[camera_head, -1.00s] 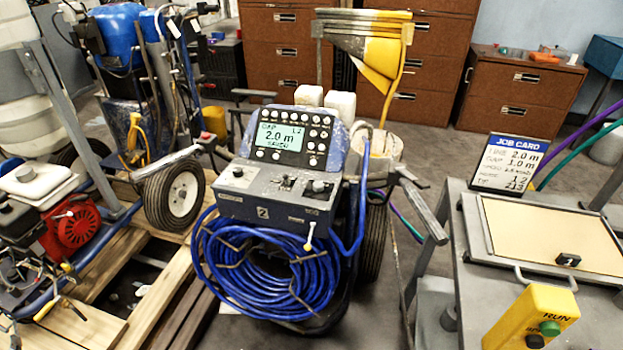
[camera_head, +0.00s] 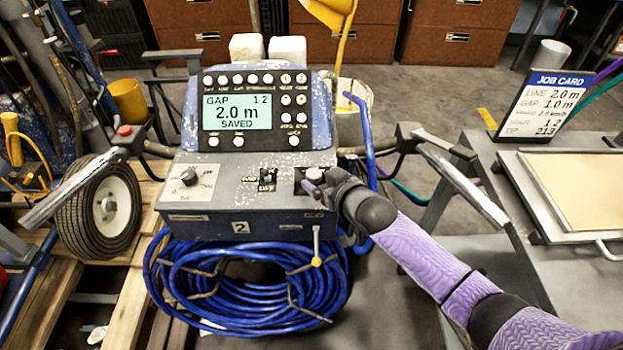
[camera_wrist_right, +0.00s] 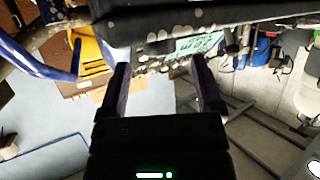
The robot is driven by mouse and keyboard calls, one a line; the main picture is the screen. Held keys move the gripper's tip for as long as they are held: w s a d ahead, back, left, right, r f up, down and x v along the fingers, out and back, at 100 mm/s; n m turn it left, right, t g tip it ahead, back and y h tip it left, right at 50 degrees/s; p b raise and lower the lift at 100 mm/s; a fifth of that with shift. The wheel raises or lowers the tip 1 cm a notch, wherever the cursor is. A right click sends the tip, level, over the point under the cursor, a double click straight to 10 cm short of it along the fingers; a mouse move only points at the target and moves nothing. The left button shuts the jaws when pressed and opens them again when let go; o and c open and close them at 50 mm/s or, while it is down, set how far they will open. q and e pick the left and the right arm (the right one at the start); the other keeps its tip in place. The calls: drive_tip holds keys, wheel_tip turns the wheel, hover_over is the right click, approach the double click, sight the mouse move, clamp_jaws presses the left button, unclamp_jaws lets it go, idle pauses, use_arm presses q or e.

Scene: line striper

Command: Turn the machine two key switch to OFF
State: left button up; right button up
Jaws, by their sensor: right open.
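Machine two (camera_head: 250,222) is a grey console marked "2", with a blue hose coil below it. Its display (camera_head: 238,112) reads GAP 2.0 m, SAVED. A small black switch (camera_head: 268,174) with an OFF label sits mid-panel; I cannot make out its exact position. My right gripper (camera_head: 332,186) is at the panel's right end, close beside the grey knob; contact is unclear. In the right wrist view its fingers (camera_wrist_right: 162,82) are apart with nothing clearly between them. My left gripper is out of view.
A job card (camera_head: 545,103) stands on the grey bench (camera_head: 480,165) at right. Handlebars flank the console, the right one (camera_head: 462,185) near my arm. A yellow-tipped lever (camera_head: 316,250) hangs at the console's front. A wheel (camera_head: 105,205) stands at left.

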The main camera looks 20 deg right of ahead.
sight(315, 174)
drive_tip(key=b+x, duration=0.1)
drive_tip(key=x, duration=0.1)
drive_tip(key=shift+w+a+f, duration=0.1)
drive_tip(key=shift+w+f, duration=0.15)
drive_tip(key=shift+w, duration=0.3)
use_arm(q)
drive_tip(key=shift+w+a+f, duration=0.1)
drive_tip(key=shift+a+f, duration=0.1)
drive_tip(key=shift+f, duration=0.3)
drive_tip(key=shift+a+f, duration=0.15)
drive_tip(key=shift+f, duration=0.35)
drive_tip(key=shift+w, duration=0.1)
use_arm(e)
drive_tip(key=shift+r, duration=0.1)
